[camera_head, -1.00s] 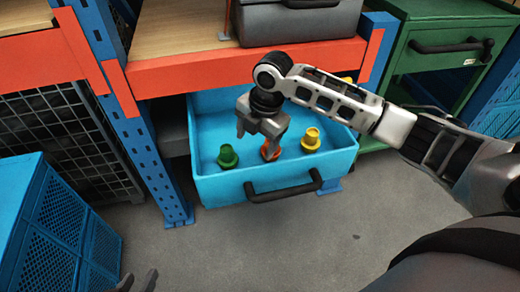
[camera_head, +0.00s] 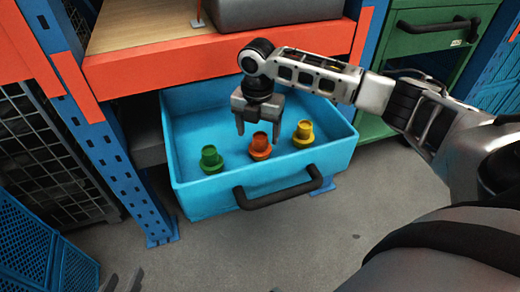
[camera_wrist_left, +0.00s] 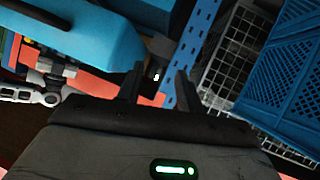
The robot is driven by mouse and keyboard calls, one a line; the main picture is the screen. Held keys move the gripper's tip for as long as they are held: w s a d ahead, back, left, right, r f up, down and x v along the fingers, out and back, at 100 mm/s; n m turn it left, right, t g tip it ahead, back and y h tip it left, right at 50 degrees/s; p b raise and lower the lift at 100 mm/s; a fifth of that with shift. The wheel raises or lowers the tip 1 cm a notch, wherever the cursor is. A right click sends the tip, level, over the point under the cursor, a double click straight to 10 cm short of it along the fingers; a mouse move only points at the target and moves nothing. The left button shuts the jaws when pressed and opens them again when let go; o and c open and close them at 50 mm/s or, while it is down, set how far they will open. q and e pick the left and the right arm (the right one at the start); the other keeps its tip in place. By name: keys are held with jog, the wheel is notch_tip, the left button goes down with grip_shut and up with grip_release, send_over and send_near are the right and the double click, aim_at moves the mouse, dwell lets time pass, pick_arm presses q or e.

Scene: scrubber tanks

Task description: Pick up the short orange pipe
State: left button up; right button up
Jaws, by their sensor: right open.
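The short orange pipe (camera_head: 260,147) stands on the floor of the open blue drawer (camera_head: 185,190), between a green pipe (camera_head: 211,160) and a yellow pipe (camera_head: 304,134). My right gripper (camera_head: 259,131) points down just above and behind the orange pipe. Its fingers are apart with nothing held between them; whether a finger touches the pipe I cannot tell. My left gripper (camera_wrist_left: 158,84) is open and empty in the left wrist view. In the head view only its fingertips (camera_head: 124,282) show, low at the left edge of the floor.
An orange shelf beam (camera_head: 200,66) runs above the back of the drawer, close behind my right wrist. A black handle (camera_head: 278,194) is on the drawer's front. A blue upright (camera_head: 115,160) stands left, a blue crate (camera_head: 40,255) lower left, a green cabinet (camera_head: 440,38) right.

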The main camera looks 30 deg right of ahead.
aim_at(260, 145)
jog(key=f, duration=0.1)
jog(key=f+b, duration=0.1)
jog(key=f, duration=0.1)
jog(key=shift+s+d+b, duration=0.15)
jog(key=shift+s+b, duration=0.05)
jog(key=shift+b, duration=0.1)
notch_tip(260, 145, down, 2)
jog(key=shift+f+b, duration=0.1)
jog(key=shift+b, duration=0.35)
jog(key=shift+f, duration=0.1)
pick_arm(q)
jog(key=shift+s+d+r+t+h, duration=0.1)
jog(key=shift+d+r+t+h, duration=0.15)
jog(key=shift+r, duration=0.2)
jog(key=shift+s+d+r+t+h, duration=0.15)
jog(key=shift+r+t, duration=0.1)
jog(key=shift+r, duration=0.2)
pick_arm(e)
jog(key=c, duration=0.9)
pick_arm(q)
jog(key=shift+w+f, duration=0.1)
jog(key=shift+f, duration=0.1)
pick_arm(e)
jog(key=shift+o, duration=0.2)
pick_arm(q)
jog(key=shift+r, duration=0.1)
pick_arm(e)
jog(key=shift+r, duration=0.2)
